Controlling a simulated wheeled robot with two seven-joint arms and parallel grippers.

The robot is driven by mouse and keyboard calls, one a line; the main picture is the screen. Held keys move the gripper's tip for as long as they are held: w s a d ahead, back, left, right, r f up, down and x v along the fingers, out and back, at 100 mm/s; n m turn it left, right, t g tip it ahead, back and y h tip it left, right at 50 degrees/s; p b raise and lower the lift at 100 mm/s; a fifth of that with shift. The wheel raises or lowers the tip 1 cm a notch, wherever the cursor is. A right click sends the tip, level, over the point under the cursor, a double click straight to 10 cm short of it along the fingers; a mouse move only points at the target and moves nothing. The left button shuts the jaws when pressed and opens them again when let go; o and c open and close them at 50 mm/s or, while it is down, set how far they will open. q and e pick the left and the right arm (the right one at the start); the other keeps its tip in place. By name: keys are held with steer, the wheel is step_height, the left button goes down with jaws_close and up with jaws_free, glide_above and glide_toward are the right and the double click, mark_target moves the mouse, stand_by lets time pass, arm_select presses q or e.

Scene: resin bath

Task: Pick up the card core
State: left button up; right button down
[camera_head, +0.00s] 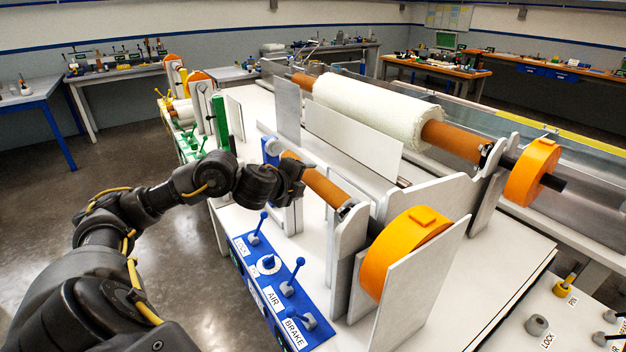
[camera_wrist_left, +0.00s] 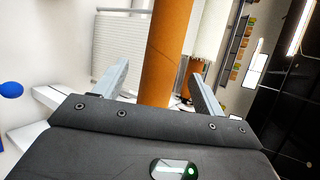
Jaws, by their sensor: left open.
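The card core (camera_head: 326,188) is a bare brown tube. It lies between a stand near my left gripper and a white upright plate with a dark end fitting. My left gripper (camera_head: 293,168) is at the core's far left end in the head view and hides part of it. In the left wrist view the brown core (camera_wrist_left: 170,45) runs between the two open grey fingers of the gripper (camera_wrist_left: 160,70). I cannot tell whether the fingers touch it. My right gripper is not in view.
A white fabric roll (camera_head: 372,112) on another brown tube lies behind. Orange wheels (camera_head: 398,250) and white plates stand at the right. A blue lever panel (camera_head: 275,295) sits in front, with upright levers. The floor at left is free.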

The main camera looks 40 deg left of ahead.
mark_target(308, 180)
arm_select(q)
steer(key=x, duration=0.4)
steer(key=shift+s+r, duration=0.1)
steer(key=c, duration=1.1)
